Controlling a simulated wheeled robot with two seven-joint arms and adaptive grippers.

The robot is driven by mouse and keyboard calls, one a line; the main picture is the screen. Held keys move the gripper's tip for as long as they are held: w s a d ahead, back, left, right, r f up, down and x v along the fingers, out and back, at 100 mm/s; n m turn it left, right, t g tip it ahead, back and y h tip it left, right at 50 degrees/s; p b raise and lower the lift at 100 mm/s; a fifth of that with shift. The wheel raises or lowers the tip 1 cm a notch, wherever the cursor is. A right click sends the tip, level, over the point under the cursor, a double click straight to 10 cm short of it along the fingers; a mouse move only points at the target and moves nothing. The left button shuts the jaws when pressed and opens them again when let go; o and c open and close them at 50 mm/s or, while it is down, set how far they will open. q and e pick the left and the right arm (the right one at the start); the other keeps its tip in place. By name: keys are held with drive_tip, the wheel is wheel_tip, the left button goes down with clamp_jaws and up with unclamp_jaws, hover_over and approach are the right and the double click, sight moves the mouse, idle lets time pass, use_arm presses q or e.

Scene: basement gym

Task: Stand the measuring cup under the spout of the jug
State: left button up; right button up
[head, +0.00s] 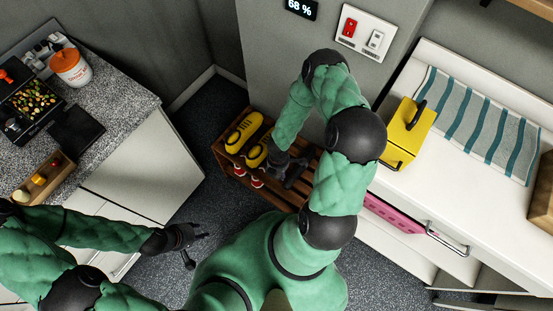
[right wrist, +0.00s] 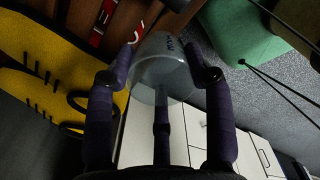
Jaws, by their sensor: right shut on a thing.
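A clear grey cup with dark markings, which looks like the measuring cup (right wrist: 160,68), is between the purple fingers of my right gripper (right wrist: 165,85) in the right wrist view. The fingers are shut on it. In the head view my right gripper (head: 290,170) is low over a slatted wooden rack, and the cup cannot be made out there. My left gripper (head: 190,246) is empty over the dark floor, its fingers spread apart. I cannot pick out a jug with a spout for certain in either view.
Yellow shoes (head: 243,132) and small red-and-white things (head: 256,182) are on the wooden rack (head: 276,197). A yellow box (head: 405,133) with black handles and a striped towel (head: 478,122) are on the right counter. An orange-lidded tub (head: 70,68) stands on the left counter.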

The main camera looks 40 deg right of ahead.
drive_tip(key=w+d+f, duration=0.1)
drive_tip(key=w+f, duration=0.1)
drive_tip(key=w+d+f+b, duration=0.1)
drive_tip(key=f, duration=0.1)
drive_tip(key=w+d+f, duration=0.1)
drive_tip(key=w+f, duration=0.1)
drive_tip(key=shift+w+d+f+b, duration=0.3)
drive_tip(key=shift+d+f, duration=0.05)
drive_tip(key=shift+d, duration=0.05)
wheel_tip(320, 180, down, 3)
drive_tip(key=shift+f+b, duration=0.15)
drive_tip(key=shift+b, duration=0.55)
drive_tip(key=shift+f, duration=0.1)
drive_tip(key=o, duration=1)
